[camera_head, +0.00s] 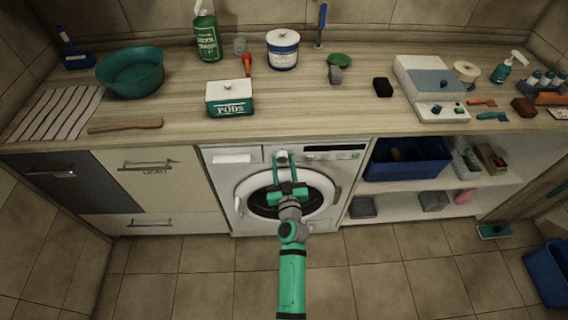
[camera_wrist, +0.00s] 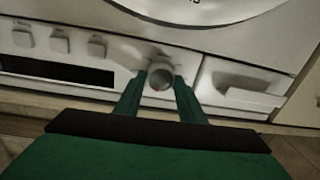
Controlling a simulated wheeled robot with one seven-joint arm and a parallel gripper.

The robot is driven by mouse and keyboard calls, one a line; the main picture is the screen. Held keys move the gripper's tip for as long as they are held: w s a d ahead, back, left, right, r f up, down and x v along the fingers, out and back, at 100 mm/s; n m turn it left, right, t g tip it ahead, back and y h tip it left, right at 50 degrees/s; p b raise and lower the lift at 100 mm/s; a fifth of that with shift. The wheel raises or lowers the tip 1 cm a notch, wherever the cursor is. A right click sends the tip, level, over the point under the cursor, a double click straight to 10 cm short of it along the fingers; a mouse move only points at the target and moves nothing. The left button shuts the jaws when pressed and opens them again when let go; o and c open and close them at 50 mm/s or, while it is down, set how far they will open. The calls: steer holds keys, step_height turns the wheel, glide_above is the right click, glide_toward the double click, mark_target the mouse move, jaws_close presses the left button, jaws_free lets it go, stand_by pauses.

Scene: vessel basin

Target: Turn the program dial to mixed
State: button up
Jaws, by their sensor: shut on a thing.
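The program dial (camera_wrist: 160,80) is a round grey knob on the washing machine's control panel. The dial also shows in the head view (camera_head: 282,156). My gripper (camera_wrist: 160,76) is shut on the dial, one green finger on each side of it. In the head view my gripper (camera_head: 281,160) reaches up in front of the round door to the panel. The white washing machine (camera_head: 222,187) stands under the counter.
The detergent drawer (camera_head: 232,158) is left of the dial, the display strip (camera_head: 335,152) right of it. The wooden counter (camera_head: 300,110) above holds a pods box (camera_head: 230,98), a green bowl (camera_head: 131,72) and bottles. Open shelves (camera_head: 400,205) with a blue bin stand at right.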

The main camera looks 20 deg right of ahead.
steer(key=m, duration=0.8)
steer(key=shift+t, duration=0.3)
steer(key=m+h, duration=0.1)
steer(key=m, duration=0.4)
steer(key=shift+d, duration=0.1)
steer(key=shift+f+m, duration=0.1)
steer(key=shift+m, duration=1.8)
steer(key=o, duration=1)
steer(key=shift+o, duration=0.2)
